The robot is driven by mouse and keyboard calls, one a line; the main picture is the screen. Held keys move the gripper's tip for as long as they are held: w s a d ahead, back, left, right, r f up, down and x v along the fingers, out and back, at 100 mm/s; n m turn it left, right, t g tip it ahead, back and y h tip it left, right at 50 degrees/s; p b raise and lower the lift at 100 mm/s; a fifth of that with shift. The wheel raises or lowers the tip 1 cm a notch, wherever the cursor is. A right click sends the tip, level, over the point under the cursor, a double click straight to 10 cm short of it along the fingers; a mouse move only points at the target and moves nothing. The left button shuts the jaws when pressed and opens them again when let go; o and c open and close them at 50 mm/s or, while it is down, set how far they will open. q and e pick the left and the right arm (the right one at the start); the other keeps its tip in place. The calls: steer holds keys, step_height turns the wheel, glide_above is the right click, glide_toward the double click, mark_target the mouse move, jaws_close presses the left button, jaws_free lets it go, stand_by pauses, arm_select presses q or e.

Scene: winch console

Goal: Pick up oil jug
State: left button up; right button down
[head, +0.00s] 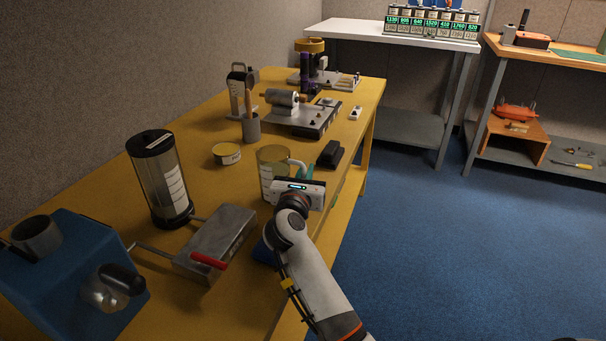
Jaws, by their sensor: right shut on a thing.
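The oil jug (268,170) is a clear, yellowish container with a pale label strip and a white handle at its right. It stands upright on the yellow bench, near the right edge. My right gripper (304,173) is at the handle side of the jug, shut on the handle. Its body hides the lower right of the jug, and the fingertips are mostly hidden. Whether the jug's base touches the bench is hard to tell. My left gripper is not in view.
A tall clear cylinder with a black lid (160,178), a grey metal box with a red handle (215,243) and a blue machine (75,275) stand to the left.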

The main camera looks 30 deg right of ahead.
step_height(320, 180, up, 4)
steer(key=shift+f+p, duration=0.25)
steer(key=shift+p, duration=0.2)
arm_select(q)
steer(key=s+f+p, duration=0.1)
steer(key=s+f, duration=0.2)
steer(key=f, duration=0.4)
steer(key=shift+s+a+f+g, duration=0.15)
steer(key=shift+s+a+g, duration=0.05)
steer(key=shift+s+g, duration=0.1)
arm_select(e)
step_height(320, 180, up, 6)
glide_above(304, 165)
steer(key=x, duration=0.2)
